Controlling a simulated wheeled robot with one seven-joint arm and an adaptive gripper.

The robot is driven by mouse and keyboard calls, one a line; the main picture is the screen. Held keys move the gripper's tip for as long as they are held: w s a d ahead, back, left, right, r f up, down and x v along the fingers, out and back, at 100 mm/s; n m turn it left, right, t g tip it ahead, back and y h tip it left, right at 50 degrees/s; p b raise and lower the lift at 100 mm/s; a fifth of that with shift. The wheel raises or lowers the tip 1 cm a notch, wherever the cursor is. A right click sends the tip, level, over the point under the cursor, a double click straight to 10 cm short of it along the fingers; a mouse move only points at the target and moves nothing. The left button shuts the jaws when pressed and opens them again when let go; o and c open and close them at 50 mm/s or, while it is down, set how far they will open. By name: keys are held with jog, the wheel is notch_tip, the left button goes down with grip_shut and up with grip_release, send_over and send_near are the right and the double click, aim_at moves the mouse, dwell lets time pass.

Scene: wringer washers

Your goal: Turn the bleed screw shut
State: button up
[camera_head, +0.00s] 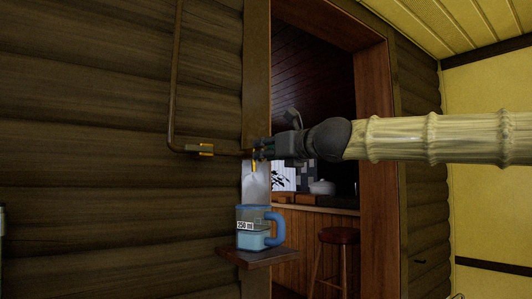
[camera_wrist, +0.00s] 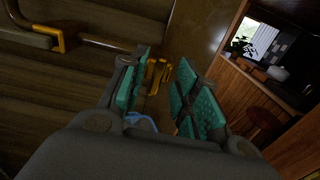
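The bleed screw seems to be the small yellow brass piece (camera_wrist: 158,76) at the pipe's right end; it shows between my fingertips in the wrist view. In the head view a bit of yellow (camera_head: 254,163) shows just below my gripper (camera_head: 262,150), which hides most of the fitting. In the wrist view my gripper (camera_wrist: 162,88) has its teal-padded fingers apart on either side of the brass piece. I see gaps and no clear contact. A pale grey shape (camera_head: 256,186) hangs below the fitting, above the jug; whether it is water I cannot tell.
A measuring jug (camera_head: 250,241) marked 250 ml, with a blue handle and pale blue contents, stands on a small wooden shelf (camera_head: 258,259). A pipe (camera_head: 174,85) with a brass-marked fitting (camera_head: 200,149) runs along the log wall. A doorway frame (camera_head: 257,60) stands close behind my gripper.

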jog(key=shift+w+a+f, duration=0.1)
jog(key=shift+f, duration=0.1)
jog(key=v, duration=1.2)
dwell(0.4)
